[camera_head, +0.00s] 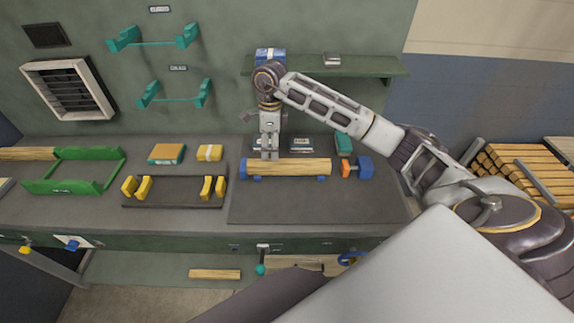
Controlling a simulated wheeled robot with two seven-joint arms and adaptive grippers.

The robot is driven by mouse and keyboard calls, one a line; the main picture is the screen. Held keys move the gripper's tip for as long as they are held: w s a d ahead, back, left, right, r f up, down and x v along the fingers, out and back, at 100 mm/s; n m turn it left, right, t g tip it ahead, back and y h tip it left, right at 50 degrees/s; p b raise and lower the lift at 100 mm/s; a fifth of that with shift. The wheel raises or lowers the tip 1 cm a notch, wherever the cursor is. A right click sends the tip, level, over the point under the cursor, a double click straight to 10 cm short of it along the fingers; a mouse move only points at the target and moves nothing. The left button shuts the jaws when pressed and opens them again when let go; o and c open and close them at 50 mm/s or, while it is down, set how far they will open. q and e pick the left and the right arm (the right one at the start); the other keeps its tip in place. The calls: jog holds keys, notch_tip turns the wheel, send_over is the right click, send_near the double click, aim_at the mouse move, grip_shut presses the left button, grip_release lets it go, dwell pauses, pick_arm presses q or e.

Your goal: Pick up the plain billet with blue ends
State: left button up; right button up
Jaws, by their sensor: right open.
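A plain wooden billet (295,168) lies level, left to right, on small blue supports at the back of the dark mat. Its left end looks blue; its right end is hard to make out. My right gripper (270,157) points straight down at the left part of this billet. Its fingers are open, with the tips at or just above the billet's upper edge; I cannot tell whether they touch it. My left gripper is not in view.
A blue and orange tool (364,168) stands just right of the billet. A dark tray with yellow holders (175,192) and a green frame (72,186) are to the left. A shelf (375,66) overhangs behind. The front of the mat (310,206) is clear.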

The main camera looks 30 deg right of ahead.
jog(key=r+h, duration=0.2)
send_over(289, 162)
jog(key=w+a, duration=0.1)
jog(key=shift+a+m+g, duration=0.15)
jog(key=shift+m+g, duration=0.15)
jog(key=shift+s+d+f+p, duration=0.1)
jog(key=shift+d+f+p, duration=0.1)
jog(key=shift+f, duration=1.25)
jog(key=shift+s+d+f+p, duration=0.1)
jog(key=shift+f+p, duration=0.15)
jog(key=shift+f, duration=1.15)
jog(key=shift+s+d+f+p, duration=0.1)
jog(key=shift+f+p, duration=0.1)
jog(key=shift+f, duration=1.25)
jog(key=shift+s+f+p, duration=0.15)
jog(key=shift+f+p, duration=0.35)
jog(key=shift+f, duration=0.5)
jog(key=shift+s+d+f+p, duration=0.1)
jog(key=shift+d+f+p, duration=0.1)
jog(key=shift+f, duration=0.6)
jog(key=shift+d+f+p, duration=0.1)
jog(key=shift+f+p, duration=0.1)
jog(key=shift+f, duration=0.6)
jog(key=shift+a, duration=0.1)
